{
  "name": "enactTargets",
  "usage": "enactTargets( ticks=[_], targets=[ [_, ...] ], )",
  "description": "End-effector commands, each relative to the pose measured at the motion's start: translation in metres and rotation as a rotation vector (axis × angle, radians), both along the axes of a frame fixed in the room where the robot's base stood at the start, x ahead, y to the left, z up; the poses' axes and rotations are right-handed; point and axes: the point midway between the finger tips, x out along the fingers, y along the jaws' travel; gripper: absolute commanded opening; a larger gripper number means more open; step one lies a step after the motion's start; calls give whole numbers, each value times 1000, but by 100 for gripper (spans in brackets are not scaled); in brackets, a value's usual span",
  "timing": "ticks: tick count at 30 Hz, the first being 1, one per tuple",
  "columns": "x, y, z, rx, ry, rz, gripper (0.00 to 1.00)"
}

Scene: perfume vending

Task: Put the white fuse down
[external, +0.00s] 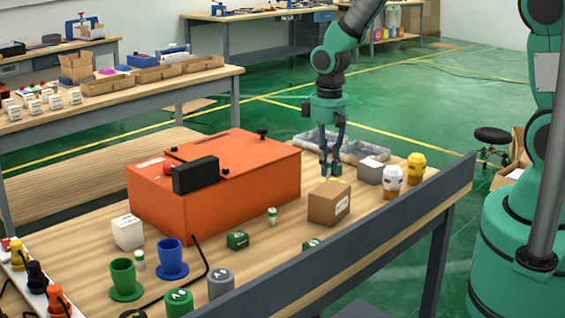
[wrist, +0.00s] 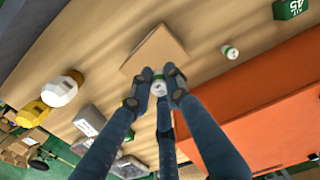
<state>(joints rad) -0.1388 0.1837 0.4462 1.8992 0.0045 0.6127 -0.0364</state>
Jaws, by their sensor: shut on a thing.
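My gripper (external: 331,170) points down low over the table, behind the cardboard box and right of the orange case. In the wrist view my gripper's fingers (wrist: 159,92) close around the white fuse (wrist: 159,86), a small white cylinder with some green, seen from its top end. The fingers hide most of it, and I cannot tell whether its bottom touches the table. Another small white and green cylinder (external: 272,215) stands alone on the table in front of the orange case; it also shows in the wrist view (wrist: 230,52).
The cardboard box (external: 329,203) stands close in front of my gripper. The orange case (external: 215,180) is to the left. A grey box (external: 370,171), white (external: 392,182) and yellow (external: 416,166) parts stand to the right. Clear trays (external: 318,140) lie behind. Bare wood surrounds the lone cylinder.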

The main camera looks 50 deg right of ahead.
Motion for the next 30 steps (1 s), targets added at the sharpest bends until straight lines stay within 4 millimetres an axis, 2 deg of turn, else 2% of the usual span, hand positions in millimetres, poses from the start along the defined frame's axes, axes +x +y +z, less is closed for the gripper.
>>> enactTargets(
  ticks=[4,16,25,30],
  targets=[
    [10,1,-1,0,0,0,0],
    [10,1,-3,0,1,0,0],
    [10,1,-31,0,2,0,0],
    [10,1,-37,0,0,0,0]
  ],
)
